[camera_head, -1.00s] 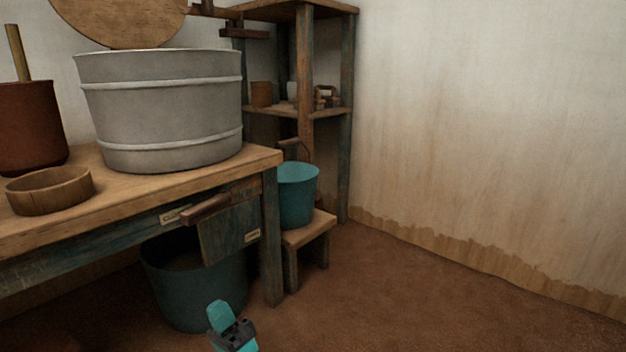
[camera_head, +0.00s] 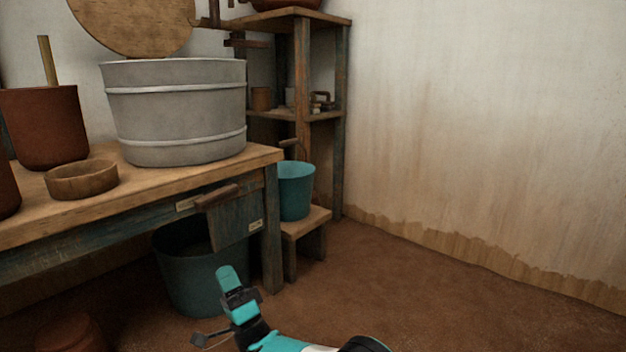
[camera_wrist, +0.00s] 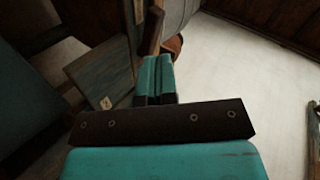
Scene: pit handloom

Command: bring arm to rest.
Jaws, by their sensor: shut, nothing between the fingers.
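My gripper (camera_head: 225,271) is at the lower middle of the head view, in front of the table and the large teal bucket below it. Its teal fingers point up and slightly left in the picture. In the wrist view my gripper (camera_wrist: 156,76) shows its two fingers side by side, shut, with nothing between them. My arm runs from it toward the bottom edge of the head view. Its lower part is cut off by the frame.
A wooden table (camera_head: 190,177) at left holds a grey tub (camera_head: 176,112), a wooden bowl (camera_head: 82,180) and a red-brown pot (camera_head: 48,125). A dark teal bucket (camera_head: 190,275) stands underneath. A teal pail (camera_head: 296,190) sits on a stool (camera_head: 306,227). Floor at right is clear.

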